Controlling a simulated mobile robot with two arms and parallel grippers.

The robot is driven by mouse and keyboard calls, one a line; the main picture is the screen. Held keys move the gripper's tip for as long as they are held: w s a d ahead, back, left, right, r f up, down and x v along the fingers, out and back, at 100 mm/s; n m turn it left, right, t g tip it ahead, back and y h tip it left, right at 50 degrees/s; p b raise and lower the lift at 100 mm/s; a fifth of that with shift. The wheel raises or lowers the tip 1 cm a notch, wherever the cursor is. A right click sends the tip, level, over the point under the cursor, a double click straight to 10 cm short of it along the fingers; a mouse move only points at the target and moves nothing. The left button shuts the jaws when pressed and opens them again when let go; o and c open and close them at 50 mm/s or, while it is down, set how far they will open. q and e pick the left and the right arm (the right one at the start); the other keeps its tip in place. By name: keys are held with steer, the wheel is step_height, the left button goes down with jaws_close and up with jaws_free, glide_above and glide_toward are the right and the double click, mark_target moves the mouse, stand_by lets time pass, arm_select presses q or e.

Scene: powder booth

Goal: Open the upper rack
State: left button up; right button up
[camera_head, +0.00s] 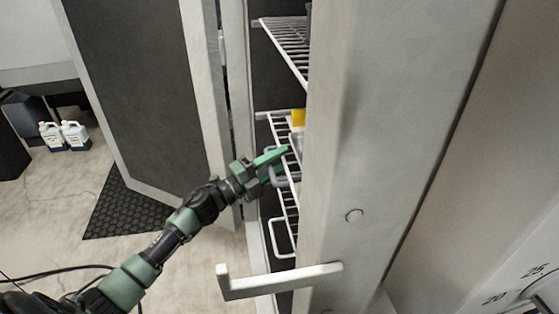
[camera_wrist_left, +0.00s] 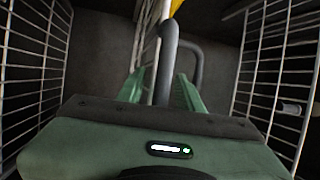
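Inside the open cabinet are white wire racks. The top rack (camera_head: 285,45) shows no handle. The rack below it (camera_head: 278,118) carries something yellow (camera_head: 298,118) and has a grey loop handle (camera_head: 271,178) at its front. My left gripper (camera_head: 272,157) is at that handle. In the left wrist view the grey handle bar (camera_wrist_left: 166,65) stands between the two green fingers (camera_wrist_left: 160,92), which are apart; whether either one touches the bar is unclear. My right gripper is in neither view.
A lower rack has a white loop handle (camera_head: 282,240). A dark-panelled door (camera_head: 145,80) stands open on the left. A pale front panel (camera_head: 385,120) with a protruding door handle (camera_head: 280,282) hides the racks' right side. White jugs (camera_head: 75,135) stand on the floor far left.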

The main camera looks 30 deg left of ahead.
arm_select(q)
jaws_close()
steer(key=shift+r, duration=0.1)
